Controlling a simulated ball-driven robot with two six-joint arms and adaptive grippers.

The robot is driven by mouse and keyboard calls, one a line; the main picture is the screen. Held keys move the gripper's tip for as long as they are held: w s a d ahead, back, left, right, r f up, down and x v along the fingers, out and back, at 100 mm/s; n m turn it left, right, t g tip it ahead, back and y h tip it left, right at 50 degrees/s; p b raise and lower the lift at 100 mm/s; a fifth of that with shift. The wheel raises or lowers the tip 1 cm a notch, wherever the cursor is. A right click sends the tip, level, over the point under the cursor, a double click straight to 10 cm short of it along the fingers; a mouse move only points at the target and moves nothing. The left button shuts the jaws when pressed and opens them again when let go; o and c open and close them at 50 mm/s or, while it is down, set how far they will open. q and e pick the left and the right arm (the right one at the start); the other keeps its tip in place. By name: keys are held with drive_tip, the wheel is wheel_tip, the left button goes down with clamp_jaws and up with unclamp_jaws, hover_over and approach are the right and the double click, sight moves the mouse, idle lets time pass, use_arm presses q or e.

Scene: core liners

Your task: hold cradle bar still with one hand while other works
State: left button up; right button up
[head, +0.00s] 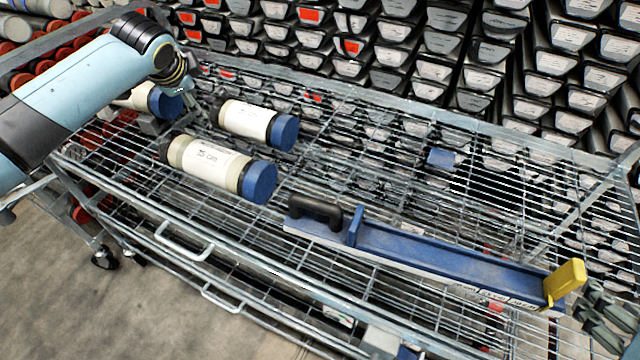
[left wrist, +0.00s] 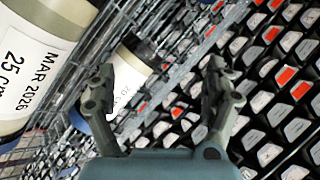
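The cradle bar (head: 430,260) is a long blue channel with a black handle at its left end and a yellow block (head: 565,282) at its right end. It lies on the wire shelf. My right gripper (head: 588,305) is at the right edge, beside the yellow block, its fingers apart; contact is unclear. My left gripper (head: 193,112) is at the upper left among the core liners, far from the bar. In the left wrist view it is open and empty (left wrist: 158,85). Blue-capped liners lie nearby: a front one (head: 215,168), a middle one (head: 255,124), and one partly behind my arm (head: 140,97).
The wire cart shelf (head: 420,170) has a raised rim and open mesh. A small blue piece (head: 441,158) sits near its middle. Stacked labelled trays (head: 500,60) line the back. In the left wrist view, a liner marked 25 cm (left wrist: 30,65) is close on the left.

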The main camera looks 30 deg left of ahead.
use_arm(q)
drive_tip(key=d+r+m+g+h, duration=0.25)
drive_tip(key=d+m+h, duration=0.45)
drive_tip(key=d, duration=2.1)
drive_tip(key=m+g+h, duration=0.2)
drive_tip(key=g, duration=0.2)
approach(355, 230)
drive_tip(key=f, duration=0.1)
drive_tip(key=w+f, duration=0.2)
drive_tip(key=shift+w+a+f, duration=0.1)
drive_tip(key=shift+a+f, duration=0.1)
drive_tip(key=shift+a, duration=0.15)
drive_tip(key=x, duration=0.9)
drive_tip(key=shift+w+f, duration=0.1)
drive_tip(key=shift+f, duration=0.05)
drive_tip(key=shift+d+f, duration=0.25)
drive_tip(key=shift+f, duration=0.4)
clamp_jaws()
